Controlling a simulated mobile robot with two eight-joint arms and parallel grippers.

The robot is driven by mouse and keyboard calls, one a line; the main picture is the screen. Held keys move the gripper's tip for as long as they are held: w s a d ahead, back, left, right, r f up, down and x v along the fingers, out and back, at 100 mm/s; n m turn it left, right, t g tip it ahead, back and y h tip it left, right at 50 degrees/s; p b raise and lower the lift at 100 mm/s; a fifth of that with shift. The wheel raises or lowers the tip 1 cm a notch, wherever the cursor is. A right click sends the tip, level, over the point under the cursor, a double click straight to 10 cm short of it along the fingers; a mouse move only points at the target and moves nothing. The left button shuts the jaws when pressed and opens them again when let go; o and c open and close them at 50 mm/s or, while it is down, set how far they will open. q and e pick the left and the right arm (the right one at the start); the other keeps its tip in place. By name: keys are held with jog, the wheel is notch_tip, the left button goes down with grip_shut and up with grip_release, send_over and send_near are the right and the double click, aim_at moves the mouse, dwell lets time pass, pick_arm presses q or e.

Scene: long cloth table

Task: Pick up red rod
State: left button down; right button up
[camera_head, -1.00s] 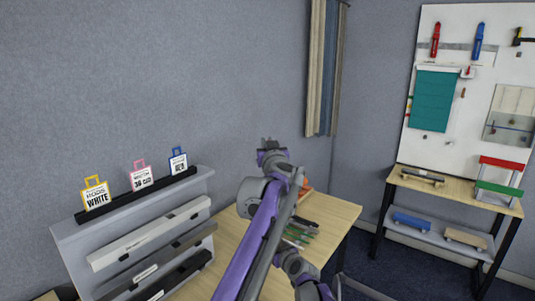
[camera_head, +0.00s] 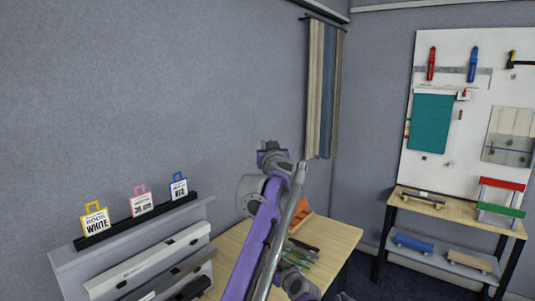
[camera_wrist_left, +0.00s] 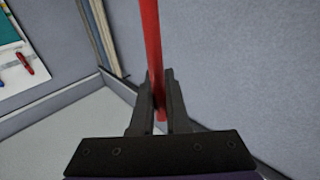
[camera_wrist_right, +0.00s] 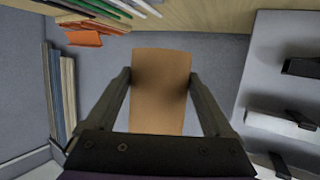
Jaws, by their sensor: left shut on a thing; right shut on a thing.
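The red rod (camera_wrist_left: 151,40) shows in the left wrist view, running from the top edge down between the fingers of my left gripper (camera_wrist_left: 160,88). The fingers are shut on it, near its lower end, and the rod is up in the air. I cannot make out the rod in the head view, where my raised left arm fills the middle. In the right wrist view my right gripper (camera_wrist_right: 160,80) is shut on a flat tan block (camera_wrist_right: 160,105), one finger on each side of it.
A wooden table (camera_head: 340,243) carries several pens and an orange thing (camera_head: 301,213). A pegboard (camera_head: 450,65) and workbench (camera_head: 440,208) stand at the right.

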jog(key=shift+r, duration=0.15)
jog(key=shift+w, duration=0.2)
jog(key=shift+s, duration=0.1)
pick_arm(q)
notch_tip(320, 180, up, 2)
jog(key=shift+w+r, duration=0.1)
jog(key=shift+r, duration=0.05)
pick_arm(e)
jog(key=o, duration=1.1)
